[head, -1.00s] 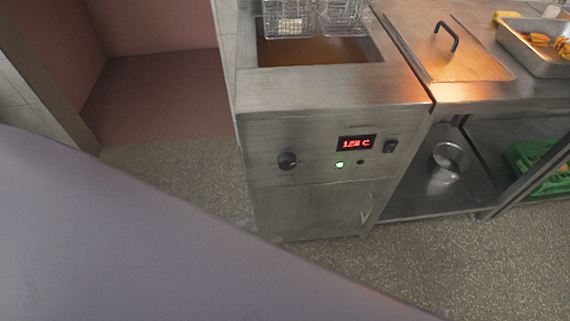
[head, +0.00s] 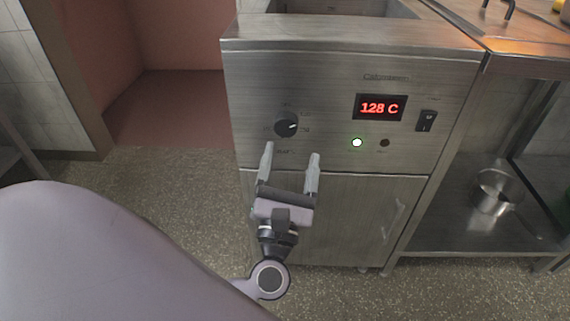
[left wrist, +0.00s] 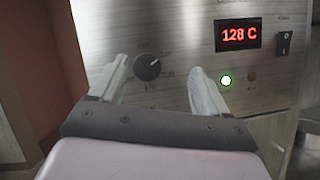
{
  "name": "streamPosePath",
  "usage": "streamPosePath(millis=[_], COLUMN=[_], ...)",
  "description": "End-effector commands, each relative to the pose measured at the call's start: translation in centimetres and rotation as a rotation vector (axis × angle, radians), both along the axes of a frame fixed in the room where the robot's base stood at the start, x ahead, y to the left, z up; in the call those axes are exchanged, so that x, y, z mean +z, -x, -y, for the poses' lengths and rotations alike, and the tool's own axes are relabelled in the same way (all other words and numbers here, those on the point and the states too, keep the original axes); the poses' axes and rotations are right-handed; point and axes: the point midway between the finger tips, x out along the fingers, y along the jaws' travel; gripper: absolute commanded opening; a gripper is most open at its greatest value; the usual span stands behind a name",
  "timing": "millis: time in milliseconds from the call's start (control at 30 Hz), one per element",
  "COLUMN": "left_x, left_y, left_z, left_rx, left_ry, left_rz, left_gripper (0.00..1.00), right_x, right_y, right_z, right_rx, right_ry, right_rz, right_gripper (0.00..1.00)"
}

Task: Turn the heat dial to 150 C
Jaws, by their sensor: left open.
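The heat dial (head: 286,124) is a round black knob with a light pointer mark on the fryer's steel front panel. The pointer aims to the right in the head view. The red display (head: 380,107) reads 128 C. My left gripper (head: 291,158) is open and empty, just below the dial, its fingertips pointing up at the panel. In the left wrist view the dial (left wrist: 147,67) shows between the two fingers, beyond their tips, with no visible contact. The display (left wrist: 238,34) is at upper right there. My right gripper is not in view.
A green lamp (head: 357,142) glows below the display, beside a dark lamp (head: 384,142). A black rocker switch (head: 426,121) is to the right. The fryer door (head: 350,215) is below. A metal pot (head: 494,192) stands on the lower shelf at right.

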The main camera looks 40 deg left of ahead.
Motion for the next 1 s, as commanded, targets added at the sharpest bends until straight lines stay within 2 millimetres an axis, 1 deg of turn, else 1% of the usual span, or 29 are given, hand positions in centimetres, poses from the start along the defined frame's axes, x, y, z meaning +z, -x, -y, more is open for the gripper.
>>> streamPosePath(millis=[33,100,233,367,700,833,1000], left_x=[-1.5,-2.2,-2.7,-2.3,-0.4,-0.1,0.0], left_y=[-0.1,-0.1,-0.2,-1.0,-4.8,-5.6,-5.8], left_z=[-0.5,-1.0,-1.6,-2.2,-4.6,-5.1,-5.2], left_rx=[0.000,0.000,0.004,0.005,0.005,0.005,0.006], left_ry=[0.080,0.171,0.265,0.287,0.282,0.282,0.282], left_rz=[0.029,0.056,0.085,0.093,0.092,0.090,0.089], left_gripper=[0.76,0.76,0.76,0.76,0.76,0.76,0.76], right_x=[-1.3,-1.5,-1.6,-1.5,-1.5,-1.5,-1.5], right_y=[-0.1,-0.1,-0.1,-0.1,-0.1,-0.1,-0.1], right_z=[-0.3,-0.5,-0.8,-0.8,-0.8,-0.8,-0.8], right_rx=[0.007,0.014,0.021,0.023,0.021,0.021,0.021], right_ry=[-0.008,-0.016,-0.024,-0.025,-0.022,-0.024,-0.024], right_rz=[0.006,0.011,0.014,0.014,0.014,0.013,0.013], right_gripper=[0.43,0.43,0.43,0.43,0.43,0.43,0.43])
